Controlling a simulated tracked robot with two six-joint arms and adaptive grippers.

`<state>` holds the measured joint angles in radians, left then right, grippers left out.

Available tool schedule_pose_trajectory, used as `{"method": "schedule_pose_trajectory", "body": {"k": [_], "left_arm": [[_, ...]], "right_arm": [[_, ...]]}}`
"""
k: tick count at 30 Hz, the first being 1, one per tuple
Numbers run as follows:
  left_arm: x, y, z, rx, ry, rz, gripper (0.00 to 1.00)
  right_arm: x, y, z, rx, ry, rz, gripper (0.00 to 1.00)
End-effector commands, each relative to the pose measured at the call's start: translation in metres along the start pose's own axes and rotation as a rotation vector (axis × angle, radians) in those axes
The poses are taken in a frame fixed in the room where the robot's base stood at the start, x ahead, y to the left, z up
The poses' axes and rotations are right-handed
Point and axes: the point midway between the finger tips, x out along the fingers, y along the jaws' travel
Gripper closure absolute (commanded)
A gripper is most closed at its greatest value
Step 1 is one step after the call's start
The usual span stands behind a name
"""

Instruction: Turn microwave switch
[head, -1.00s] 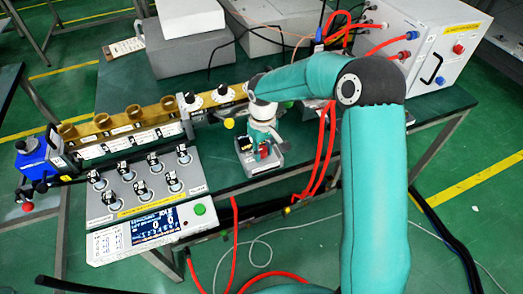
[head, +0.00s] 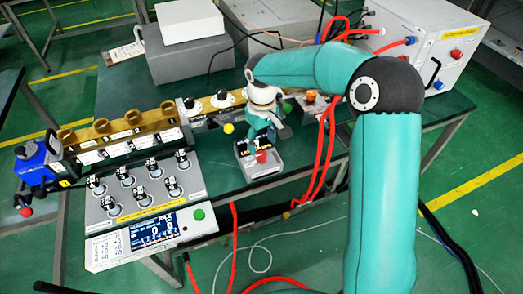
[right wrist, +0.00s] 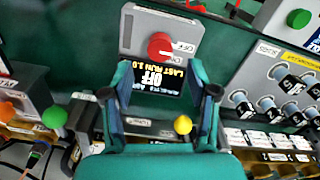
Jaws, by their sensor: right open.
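A small grey box (head: 262,172) with a red knob (head: 262,157) and a dark display stands near the front edge of the green table. In the right wrist view the red knob (right wrist: 160,46) has "OFF" printed beside it, and the display (right wrist: 158,82) reads "OFF" and "LAST RUN 1.0". My right gripper (head: 259,136) is over the back part of the box. Its teal fingers (right wrist: 160,94) are open, spread to either side of the display, with nothing between them. The knob lies beyond the fingertips, apart from them. My left gripper is out of view.
A sloped panel (head: 150,206) with several black switches and a screen stands left of the box. A brass rail (head: 100,130) runs behind it. A white cabinet (head: 430,45) is at the back right. Red cables hang over the front edge, right of the box.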

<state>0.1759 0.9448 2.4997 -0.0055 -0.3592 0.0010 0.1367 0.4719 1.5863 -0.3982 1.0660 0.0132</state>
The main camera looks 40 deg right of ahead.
Motion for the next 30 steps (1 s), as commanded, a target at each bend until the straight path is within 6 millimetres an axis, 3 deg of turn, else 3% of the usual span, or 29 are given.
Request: {"method": "schedule_pose_trajectory", "body": {"k": [3, 10, 27, 30], "left_arm": [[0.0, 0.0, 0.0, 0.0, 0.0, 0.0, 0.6], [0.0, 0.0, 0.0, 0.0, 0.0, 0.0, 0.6], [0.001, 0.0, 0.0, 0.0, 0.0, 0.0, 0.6], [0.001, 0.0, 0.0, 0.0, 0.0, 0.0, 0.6]], "right_arm": [[-0.024, 0.0, -0.001, 0.001, 0.005, 0.0, 0.41], [-0.049, 0.0, -0.001, -0.001, 0.001, 0.0, 0.41], [-0.052, 0.001, -0.001, 0.0, 0.0, 0.0, 0.41], [-0.043, 0.0, 0.0, -0.001, -0.02, -0.003, 0.41]]}}
